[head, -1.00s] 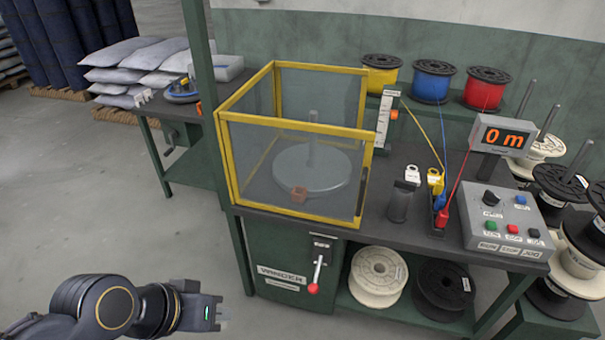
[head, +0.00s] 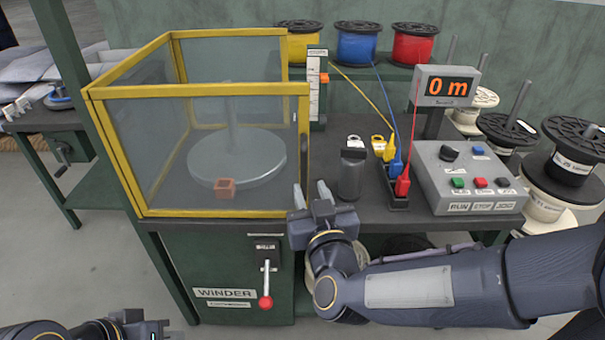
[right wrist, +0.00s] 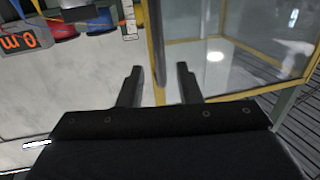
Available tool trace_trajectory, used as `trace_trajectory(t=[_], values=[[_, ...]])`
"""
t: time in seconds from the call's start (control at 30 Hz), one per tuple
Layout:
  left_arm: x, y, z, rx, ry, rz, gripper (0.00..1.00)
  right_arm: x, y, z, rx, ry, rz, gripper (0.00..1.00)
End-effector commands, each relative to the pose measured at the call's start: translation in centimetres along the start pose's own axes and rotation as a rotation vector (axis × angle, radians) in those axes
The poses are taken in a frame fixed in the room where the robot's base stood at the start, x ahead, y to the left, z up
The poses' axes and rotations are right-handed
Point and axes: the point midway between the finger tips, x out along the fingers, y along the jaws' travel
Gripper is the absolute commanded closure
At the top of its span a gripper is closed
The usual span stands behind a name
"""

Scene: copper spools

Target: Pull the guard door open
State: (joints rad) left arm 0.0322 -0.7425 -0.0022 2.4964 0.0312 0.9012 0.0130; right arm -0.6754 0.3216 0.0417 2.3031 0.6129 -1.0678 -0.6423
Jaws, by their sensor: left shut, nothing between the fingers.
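The guard is a box of clear panels in a yellow frame (head: 200,91) on the bench. Its front panel stands in line with the box, so the door looks closed. My right gripper (head: 311,190) is at the lower right corner of the front panel. Its fingers are open in the right wrist view (right wrist: 160,82). A dark grey upright bar (right wrist: 158,40) shows between them, beside a yellow post; I cannot tell whether they touch it. My left gripper (head: 160,328) is shut and empty, low at the bottom left, away from the guard.
A round grey plate (head: 238,158) and a small brown block (head: 225,187) show through the panels. A dark cylinder (head: 352,175) and the control box (head: 470,180) stand right of the guard. A red-knobbed lever (head: 265,300) hangs below. Floor at front left is clear.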

Motion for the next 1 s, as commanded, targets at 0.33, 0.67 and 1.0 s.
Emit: trace_trajectory(t=[0.33, 0.67, 1.0], values=[[0.1, -0.1, 0.1, 0.000, 0.000, 0.000, 1.00, 5.0, 0.1, -0.1, 0.000, 0.003, 0.007, 0.68], [0.2, -0.1, 0.1, 0.000, 0.000, 0.000, 1.00, 7.6, 0.1, -0.1, 0.001, 0.004, 0.004, 0.68], [0.2, -0.1, 0.1, 0.000, 0.000, 0.000, 1.00, 7.6, 0.1, -0.2, 0.001, 0.004, 0.003, 0.85]])
